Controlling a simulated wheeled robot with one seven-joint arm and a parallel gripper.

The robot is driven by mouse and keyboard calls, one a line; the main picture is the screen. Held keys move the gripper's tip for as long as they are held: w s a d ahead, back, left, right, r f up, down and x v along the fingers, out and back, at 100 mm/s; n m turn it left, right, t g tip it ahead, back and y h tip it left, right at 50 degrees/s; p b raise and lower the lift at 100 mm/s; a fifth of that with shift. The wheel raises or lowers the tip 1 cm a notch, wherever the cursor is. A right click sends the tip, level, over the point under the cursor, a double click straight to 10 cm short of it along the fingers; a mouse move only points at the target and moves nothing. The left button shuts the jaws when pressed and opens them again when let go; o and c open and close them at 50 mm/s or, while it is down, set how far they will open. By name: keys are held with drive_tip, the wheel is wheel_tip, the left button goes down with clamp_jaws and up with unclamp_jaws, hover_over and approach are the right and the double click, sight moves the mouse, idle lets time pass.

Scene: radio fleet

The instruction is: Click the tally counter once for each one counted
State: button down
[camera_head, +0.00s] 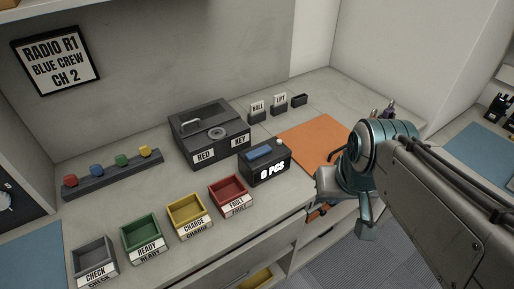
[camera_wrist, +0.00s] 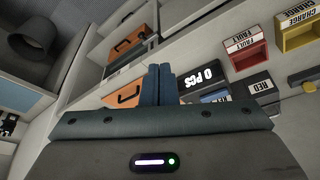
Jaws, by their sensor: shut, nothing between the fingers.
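The tally counter (camera_head: 265,168) is a dark box with a blue part on top and a front that reads "0 PCS". It stands on the counter in front of the black box and left of the orange mat. In the wrist view the tally counter (camera_wrist: 203,82) shows just right of the fingers. My gripper (camera_wrist: 159,84) is shut and empty, its two fingers together. In the head view my gripper (camera_head: 365,230) hangs at the counter's front edge, right of the tally counter and apart from it.
A black box (camera_head: 200,127) labelled RED KEY stands behind. Trays labelled FAULT (camera_head: 230,193), CHARGE (camera_head: 188,212), READY (camera_head: 143,234) and CHECK (camera_head: 95,257) line the front left. A rack (camera_head: 115,178) holds coloured knobs. The orange mat (camera_head: 312,138) is bare where visible.

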drive_tip(key=w+a+n+y+b, duration=0.2)
drive_tip(key=w+a+n+y, duration=0.2)
drive_tip(key=w+a+n, duration=0.65)
drive_tip(key=n+t+y, duration=0.2)
drive_tip(key=n+t, duration=0.1)
drive_tip(key=n, duration=0.4)
hover_over(262, 153)
drive_tip(key=shift+b, duration=0.45)
drive_tip(key=shift+f, duration=0.1)
wheel_tip(262, 153, down, 7)
drive_tip(key=b, duration=0.4)
drive_tip(key=shift+f+b, duration=0.2)
drive_tip(key=shift+b, duration=0.15)
drive_tip(key=shift+f+b, duration=0.65)
drive_tip(key=shift+b, duration=0.45)
drive_tip(key=shift+f+b, duration=0.95)
drive_tip(key=shift+b, duration=0.95)
idle(0.3)
drive_tip(key=shift+r, duration=0.95)
